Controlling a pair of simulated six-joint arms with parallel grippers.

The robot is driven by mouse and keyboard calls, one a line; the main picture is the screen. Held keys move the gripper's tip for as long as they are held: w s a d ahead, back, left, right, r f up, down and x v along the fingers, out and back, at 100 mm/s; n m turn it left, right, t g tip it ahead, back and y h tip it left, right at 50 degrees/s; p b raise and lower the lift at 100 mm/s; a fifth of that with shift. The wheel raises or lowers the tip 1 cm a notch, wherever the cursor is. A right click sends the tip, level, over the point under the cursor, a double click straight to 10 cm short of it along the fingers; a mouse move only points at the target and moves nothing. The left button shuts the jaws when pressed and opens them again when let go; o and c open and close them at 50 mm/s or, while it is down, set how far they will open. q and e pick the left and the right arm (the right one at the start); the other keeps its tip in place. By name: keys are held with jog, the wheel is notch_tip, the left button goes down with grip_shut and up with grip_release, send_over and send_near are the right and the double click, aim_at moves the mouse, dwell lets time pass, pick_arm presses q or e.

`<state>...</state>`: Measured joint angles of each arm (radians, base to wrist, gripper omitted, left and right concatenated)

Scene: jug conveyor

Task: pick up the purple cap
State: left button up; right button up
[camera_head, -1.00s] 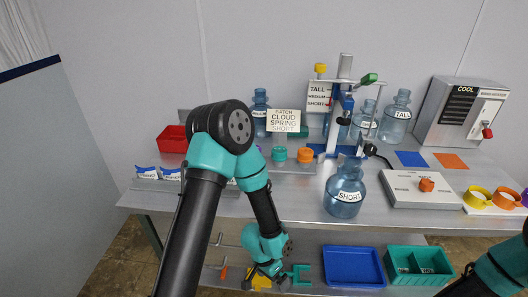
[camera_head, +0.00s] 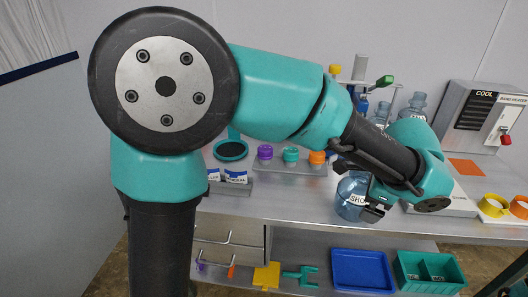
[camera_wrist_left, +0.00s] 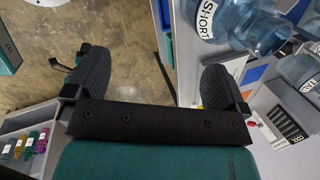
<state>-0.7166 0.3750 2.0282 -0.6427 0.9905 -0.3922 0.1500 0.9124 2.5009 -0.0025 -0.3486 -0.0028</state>
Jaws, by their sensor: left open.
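The purple cap (camera_head: 265,152) sits in a row on a grey rack on the bench, left of a teal cap (camera_head: 290,155) and an orange cap (camera_head: 317,158). My left gripper (camera_head: 374,207) is to the right of the cap row, in front of the blue jug labelled SHORT (camera_head: 350,198). Its jaws are apart and empty in the left wrist view (camera_wrist_left: 155,78), where the jug (camera_wrist_left: 240,22) shows at the top right, outside the jaws. My left arm crosses above the caps and hides much of the back of the bench. My right gripper is out of view.
A grey cooling machine (camera_head: 480,122) stands at the back right, with yellow rings (camera_head: 492,206) in front. A blue tray (camera_head: 362,270) and a green bin (camera_head: 428,270) sit on the lower shelf. A dark round pad (camera_head: 231,150) lies left of the purple cap.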

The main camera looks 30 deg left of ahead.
pick_arm(q)
notch_tip(320, 180, up, 10)
jog(key=w+a+t, duration=0.1)
jog(key=t, duration=0.1)
jog(key=w+a+r+g+y, duration=0.1)
jog(key=w+a+r, duration=0.2)
jog(key=w+a, duration=0.3)
jog(key=n+g+h, duration=0.2)
jog(key=g+h, duration=0.1)
jog(key=g, duration=0.1)
send_over(264, 147)
notch_tip(264, 147, down, 11)
jog(key=shift+s+f, duration=0.1)
jog(key=shift+s, duration=0.1)
notch_tip(264, 147, down, 12)
jog(key=shift+f, duration=0.1)
